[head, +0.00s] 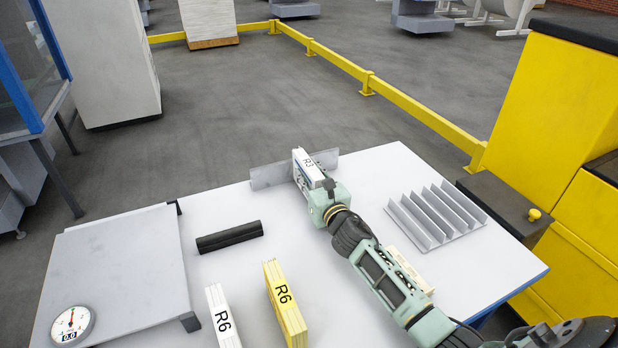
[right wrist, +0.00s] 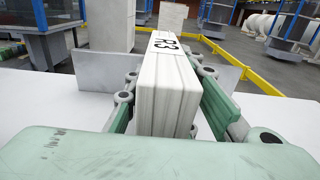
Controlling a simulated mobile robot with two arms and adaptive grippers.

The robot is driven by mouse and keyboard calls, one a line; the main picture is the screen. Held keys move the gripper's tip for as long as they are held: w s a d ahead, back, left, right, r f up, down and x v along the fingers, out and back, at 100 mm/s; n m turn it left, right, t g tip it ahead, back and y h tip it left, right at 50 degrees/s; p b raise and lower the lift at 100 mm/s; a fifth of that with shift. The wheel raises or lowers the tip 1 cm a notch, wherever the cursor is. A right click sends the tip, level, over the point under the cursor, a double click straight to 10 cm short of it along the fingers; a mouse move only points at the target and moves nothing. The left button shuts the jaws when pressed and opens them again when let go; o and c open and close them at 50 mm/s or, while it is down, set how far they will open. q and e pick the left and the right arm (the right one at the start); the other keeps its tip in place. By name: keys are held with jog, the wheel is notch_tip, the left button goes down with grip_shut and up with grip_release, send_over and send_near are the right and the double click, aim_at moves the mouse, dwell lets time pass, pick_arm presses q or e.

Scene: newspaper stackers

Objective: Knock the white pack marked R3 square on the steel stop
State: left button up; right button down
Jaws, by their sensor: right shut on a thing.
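The white pack marked R3 (head: 308,167) is upright near the far edge of the white table. It also shows large in the right wrist view (right wrist: 168,95), its label on top. My right gripper (head: 318,183) is shut on it, with a finger on each side. The steel stop (head: 268,176) is a low grey plate standing at the table's far edge, just beyond the pack. It also shows behind the pack in the right wrist view (right wrist: 100,72). I cannot tell whether the pack's far end touches it. My left gripper is not in view.
A black bar (head: 229,237) lies left of centre. A grey slotted rack (head: 436,217) is on the right. A scale with a dial (head: 72,325) is at the left.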

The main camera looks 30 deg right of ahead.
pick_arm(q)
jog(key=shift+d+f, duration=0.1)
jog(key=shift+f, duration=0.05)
pick_arm(e)
jog(key=shift+w+r, duration=0.1)
jog(key=shift+w, duration=0.25)
jog(key=shift+d+r, duration=0.1)
jog(key=shift+r, duration=0.1)
dwell(1.0)
jog(key=shift+s+f, duration=0.15)
jog(key=shift+s, duration=0.75)
jog(key=shift+s+p, duration=0.3)
jog(key=shift+s, duration=0.2)
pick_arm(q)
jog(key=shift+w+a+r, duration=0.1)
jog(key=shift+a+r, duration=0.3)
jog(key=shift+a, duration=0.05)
pick_arm(e)
jog(key=shift+s, duration=0.25)
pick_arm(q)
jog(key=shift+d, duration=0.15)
